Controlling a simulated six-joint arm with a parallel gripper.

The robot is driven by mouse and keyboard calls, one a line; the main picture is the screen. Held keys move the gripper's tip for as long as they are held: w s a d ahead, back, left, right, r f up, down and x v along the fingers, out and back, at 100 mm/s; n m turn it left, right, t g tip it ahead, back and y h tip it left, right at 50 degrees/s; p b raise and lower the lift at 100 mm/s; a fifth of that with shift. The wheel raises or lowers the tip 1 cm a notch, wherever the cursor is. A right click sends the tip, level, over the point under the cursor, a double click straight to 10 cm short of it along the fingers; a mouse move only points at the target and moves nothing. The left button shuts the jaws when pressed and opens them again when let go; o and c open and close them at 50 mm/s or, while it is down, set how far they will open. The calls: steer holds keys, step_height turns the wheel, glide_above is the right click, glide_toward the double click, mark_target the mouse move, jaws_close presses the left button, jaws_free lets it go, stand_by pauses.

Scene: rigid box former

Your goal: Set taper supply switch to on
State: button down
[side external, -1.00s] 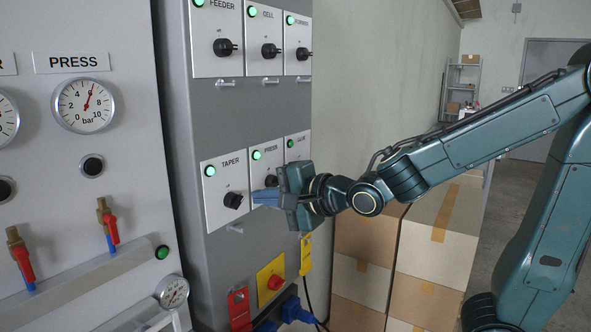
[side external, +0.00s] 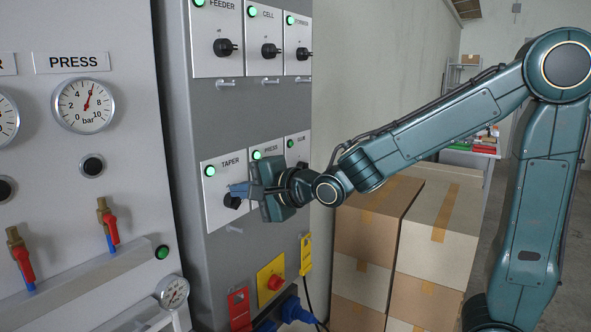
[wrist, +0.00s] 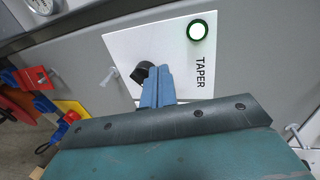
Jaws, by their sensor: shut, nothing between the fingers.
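The TAPER switch panel is a white plate (side external: 215,212) on the grey cabinet, with a black rotary knob (side external: 232,202) and a lit green lamp (side external: 210,171). My gripper (side external: 235,189) has its blue fingers shut and empty, at the upper edge of the knob. In the wrist view the shut fingers (wrist: 158,78) lie right beside the black knob (wrist: 143,71) and cover part of it. Whether they touch it I cannot tell. The knob's exact pointing direction is partly hidden. The TAPER lamp (wrist: 197,31) is lit in the wrist view too.
The PRESS plate (side external: 267,154) and GLUE plate (side external: 296,147) are just right, partly behind my gripper. FEEDER, CELL and another switch sit above. A yellow plate with a red button (side external: 275,281) and a red lockout piece (side external: 239,308) are below. Stacked cartons (side external: 371,218) stand at the right.

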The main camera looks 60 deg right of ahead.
steer(key=shift+d+f, duration=0.2)
steer(key=shift+f, duration=0.35)
stand_by(1.3)
steer(key=shift+d, duration=0.65)
stand_by(0.8)
steer(key=shift+d+r, duration=0.1)
steer(key=shift+r, duration=0.3)
stand_by(0.3)
steer(key=f+v, duration=0.1)
steer(key=v, duration=0.5)
steer(key=shift+f, duration=0.25)
stand_by(0.3)
steer(key=shift+s, duration=0.15)
steer(key=shift+s+a+r, duration=0.25)
steer(key=shift+s+a, duration=0.2)
steer(key=shift+a, duration=0.1)
steer(key=shift+w, duration=0.1)
